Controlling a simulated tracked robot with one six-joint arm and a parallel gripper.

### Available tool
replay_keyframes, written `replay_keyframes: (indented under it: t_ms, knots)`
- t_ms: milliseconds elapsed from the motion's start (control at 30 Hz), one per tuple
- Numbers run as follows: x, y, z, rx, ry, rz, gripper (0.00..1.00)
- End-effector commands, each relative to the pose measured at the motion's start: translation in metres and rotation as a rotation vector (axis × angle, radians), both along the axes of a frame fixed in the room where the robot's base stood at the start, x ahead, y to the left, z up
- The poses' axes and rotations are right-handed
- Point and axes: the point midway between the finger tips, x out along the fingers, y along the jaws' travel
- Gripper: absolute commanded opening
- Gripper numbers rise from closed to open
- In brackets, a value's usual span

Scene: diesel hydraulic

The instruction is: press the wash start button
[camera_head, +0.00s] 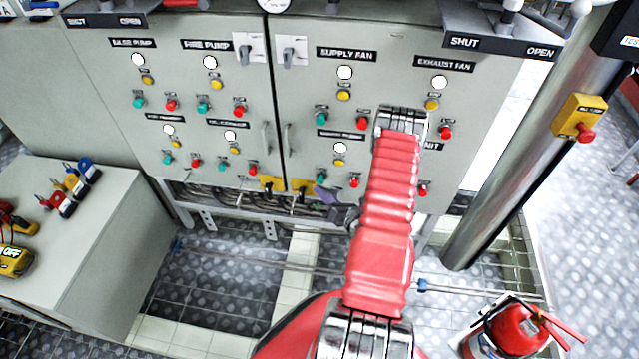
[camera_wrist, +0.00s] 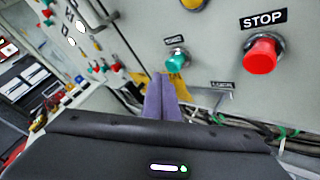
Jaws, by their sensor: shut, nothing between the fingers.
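My gripper (camera_wrist: 161,82) is shut and empty, its two purple fingers together and pointing at the panel. In the wrist view the fingertips are just below and left of a green button (camera_wrist: 176,61) with a small label above it. A larger red button marked STOP (camera_wrist: 262,54) is to the right. In the head view my gripper (camera_head: 325,195) is just under the green button (camera_head: 321,178) of the lower group right of the door seam. I cannot tell whether the fingers touch it. That group's label (camera_head: 342,134) is too small to read. My arm hides part of the group beside it.
The grey cabinet (camera_head: 190,110) carries several similar button groups. A yellow box with a red button (camera_head: 579,118) is on the pillar (camera_head: 500,190) at right. A fire extinguisher (camera_head: 518,327) stands at lower right. A grey bench (camera_head: 110,230) with tools is at left.

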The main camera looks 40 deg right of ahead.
Motion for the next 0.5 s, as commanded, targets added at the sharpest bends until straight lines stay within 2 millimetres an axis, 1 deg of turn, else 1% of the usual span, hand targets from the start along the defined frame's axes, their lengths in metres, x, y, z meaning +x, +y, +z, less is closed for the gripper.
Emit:
replay_keyframes:
  t_ms: [267, 500]
  knots:
    - [0.0004, -0.0002, 0.0000, 0.000, 0.000, 0.000, 0.00]
    - [0.0049, -0.0050, 0.0009, -0.001, 0.000, 0.000, 0.00]
